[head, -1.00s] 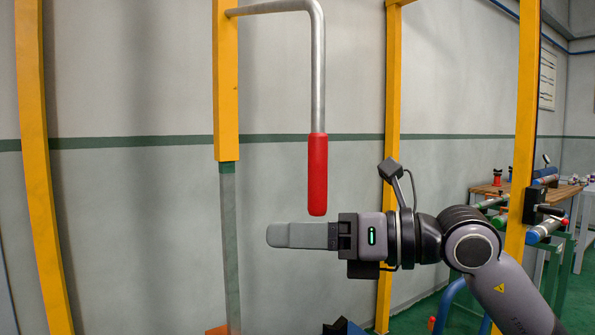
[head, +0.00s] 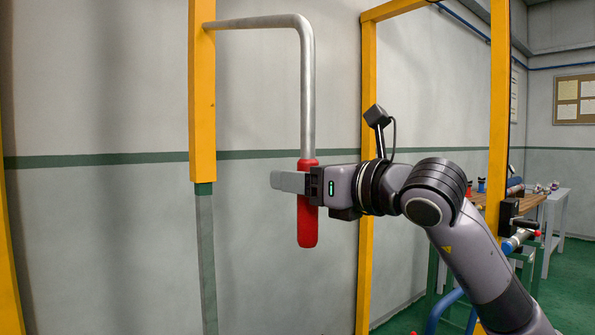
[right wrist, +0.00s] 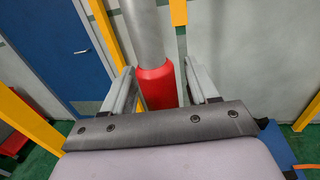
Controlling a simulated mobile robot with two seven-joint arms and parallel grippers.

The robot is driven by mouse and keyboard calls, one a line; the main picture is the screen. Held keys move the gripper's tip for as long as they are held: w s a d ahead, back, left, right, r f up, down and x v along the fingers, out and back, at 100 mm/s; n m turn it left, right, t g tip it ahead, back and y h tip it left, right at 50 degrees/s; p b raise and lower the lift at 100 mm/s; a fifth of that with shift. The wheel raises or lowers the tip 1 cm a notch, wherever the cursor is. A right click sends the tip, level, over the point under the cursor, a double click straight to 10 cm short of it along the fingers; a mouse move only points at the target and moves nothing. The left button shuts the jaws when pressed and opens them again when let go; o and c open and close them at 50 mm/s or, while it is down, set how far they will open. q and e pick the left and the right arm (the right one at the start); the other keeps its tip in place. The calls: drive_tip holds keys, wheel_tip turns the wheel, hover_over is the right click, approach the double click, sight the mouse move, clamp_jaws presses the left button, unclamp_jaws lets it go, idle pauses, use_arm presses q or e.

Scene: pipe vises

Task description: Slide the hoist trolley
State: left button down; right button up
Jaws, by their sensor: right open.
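A bent grey steel pipe (head: 307,95) comes out sideways from a hanging yellow beam (head: 202,90) and turns down into a red grip (head: 307,232). My right gripper (head: 285,181) is level with the upper half of the red grip and hides part of it. In the right wrist view the two fingers stand apart, with the red grip (right wrist: 157,86) between them and the pipe (right wrist: 143,30) above it. The gripper is open; I cannot tell whether a finger touches the grip. The trolley's upper part is out of view. My left gripper is not in view.
Yellow frame posts (head: 367,180) stand behind and at the right (head: 499,110). A wooden-topped workbench (head: 525,203) with vises and pipes is at the far right. A blue door (right wrist: 55,50) shows in the right wrist view. The space left of the grip looks clear.

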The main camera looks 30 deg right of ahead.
drive_tip(key=shift+w+a, duration=0.15)
drive_tip(key=shift+w, duration=0.25)
